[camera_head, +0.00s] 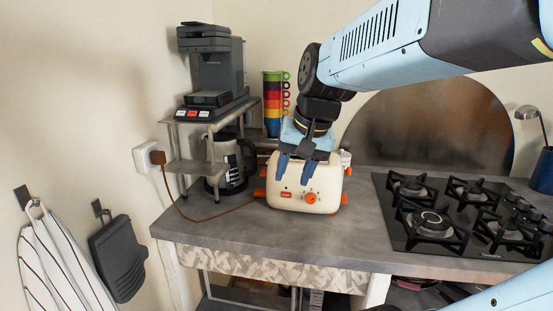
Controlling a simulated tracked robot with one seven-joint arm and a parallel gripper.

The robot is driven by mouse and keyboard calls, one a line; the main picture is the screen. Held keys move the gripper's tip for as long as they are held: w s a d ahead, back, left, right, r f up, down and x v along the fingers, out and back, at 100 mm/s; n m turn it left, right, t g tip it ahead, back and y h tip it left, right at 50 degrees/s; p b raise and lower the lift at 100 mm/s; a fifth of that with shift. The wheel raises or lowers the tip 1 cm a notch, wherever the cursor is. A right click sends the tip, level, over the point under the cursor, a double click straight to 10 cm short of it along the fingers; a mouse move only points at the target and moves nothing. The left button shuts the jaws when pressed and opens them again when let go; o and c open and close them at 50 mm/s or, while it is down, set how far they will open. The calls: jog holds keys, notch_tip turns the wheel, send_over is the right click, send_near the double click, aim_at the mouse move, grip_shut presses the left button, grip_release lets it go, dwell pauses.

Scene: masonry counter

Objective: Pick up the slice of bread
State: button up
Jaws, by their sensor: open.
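My gripper (294,171) is open and points down. Its two blue fingers show in front of the upper front of a cream toaster (290,203) on the counter. The toaster has an orange knob and orange side parts. I cannot make out a slice of bread; the toaster's top is largely hidden behind my gripper. I cannot tell whether the fingers touch the toaster.
A black gas hob (398,235) fills the counter's right side. A glass jug (232,178) stands below. The grey counter (240,235) is bare before the toaster.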

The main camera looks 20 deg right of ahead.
jog(key=w+d+m+y, duration=0.3)
jog(key=w+d+m, duration=0.2)
jog(key=w+d, duration=0.1)
jog(key=w+d+m+y, duration=0.2)
jog(key=w+d+m, duration=0.3)
jog(key=w+d, duration=0.1)
jog(key=w+d+m+y, duration=0.3)
jog(key=w+d+m, duration=0.2)
jog(key=w, duration=0.3)
jog(key=shift+d+f+t+y, duration=0.3)
jog(key=shift+d+f+t, duration=0.1)
jog(key=shift+d, duration=0.15)
jog(key=w+d+f+m+t+y, duration=0.25)
jog(key=d+m+t, duration=0.2)
jog(key=d, duration=0.75)
jog(key=shift+m+g, duration=0.45)
jog(key=x, duration=1.3)
jog(key=shift+w, duration=0.35)
jog(key=shift+r, duration=0.1)
jog(key=shift+c, duration=0.4)
grip_shut()
